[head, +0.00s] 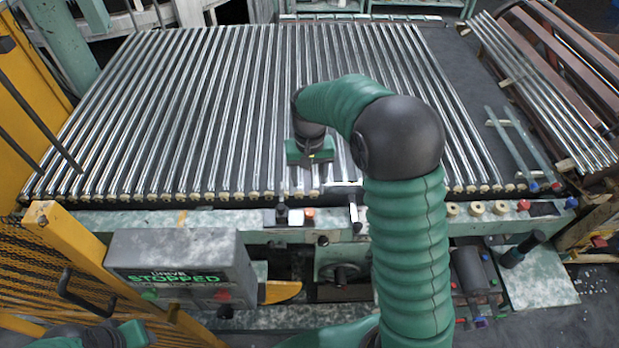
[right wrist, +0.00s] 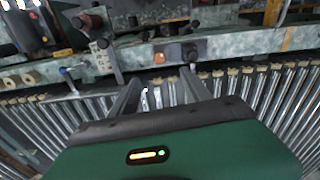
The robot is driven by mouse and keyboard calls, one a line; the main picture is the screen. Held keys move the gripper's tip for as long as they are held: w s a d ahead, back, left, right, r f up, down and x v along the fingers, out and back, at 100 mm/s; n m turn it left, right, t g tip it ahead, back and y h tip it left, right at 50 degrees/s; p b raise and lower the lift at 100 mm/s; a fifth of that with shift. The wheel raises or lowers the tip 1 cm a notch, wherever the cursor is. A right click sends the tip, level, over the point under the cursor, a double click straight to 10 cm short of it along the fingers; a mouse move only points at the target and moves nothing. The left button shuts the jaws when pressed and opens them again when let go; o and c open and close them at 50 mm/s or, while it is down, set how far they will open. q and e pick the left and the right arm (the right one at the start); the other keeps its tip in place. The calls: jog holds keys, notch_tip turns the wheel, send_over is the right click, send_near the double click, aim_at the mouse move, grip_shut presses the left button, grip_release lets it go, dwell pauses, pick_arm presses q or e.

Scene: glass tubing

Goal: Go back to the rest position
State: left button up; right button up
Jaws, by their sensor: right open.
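My right arm reaches up from the bottom of the head view and bends left over the bed of glass tubes (head: 215,110). My right gripper (head: 311,160) is above the near-middle part of the tubes. In the right wrist view the two dark fingers of the gripper (right wrist: 160,80) stand apart, with nothing between them but tubes behind. The fingertips point toward the green front rail (right wrist: 225,45). A green and black part of my left arm, likely its gripper (head: 115,336), shows at the bottom left edge; its fingers cannot be made out.
A grey box reading "DRIVE STOPPED" (head: 185,268) stands front left beside a yellow guard (head: 85,255). The front rail carries a lever (head: 354,212) and an orange button (head: 309,213). More tubes lie on a rack (head: 545,90) at right. Free space lies above the bed's left half.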

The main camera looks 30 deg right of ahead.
pick_arm(q)
jog(key=s+b+x, duration=0.1)
jog(key=b+x, duration=0.5)
jog(key=shift+w+d+f+b, duration=0.2)
jog(key=shift+d+f+b, duration=0.1)
jog(key=shift+d+f, duration=0.15)
pick_arm(e)
jog(key=s+a+f+n+t, duration=0.1)
jog(key=s+a+f+n, duration=0.1)
jog(key=s+a+f, duration=0.3)
jog(key=s+a+f+n+t, duration=0.1)
jog(key=s+a+f+n, duration=0.2)
jog(key=s, duration=0.6)
jog(key=shift+a+f, duration=0.95)
jog(key=shift+a, duration=0.1)
pick_arm(q)
jog(key=shift+s+a, duration=0.15)
jog(key=shift+a, duration=0.15)
pick_arm(e)
jog(key=shift+s+a+r, duration=0.1)
jog(key=shift+s+a, duration=0.05)
jog(key=shift+a, duration=0.15)
pick_arm(q)
jog(key=shift+d, duration=0.2)
pick_arm(e)
jog(key=shift+d, duration=0.2)
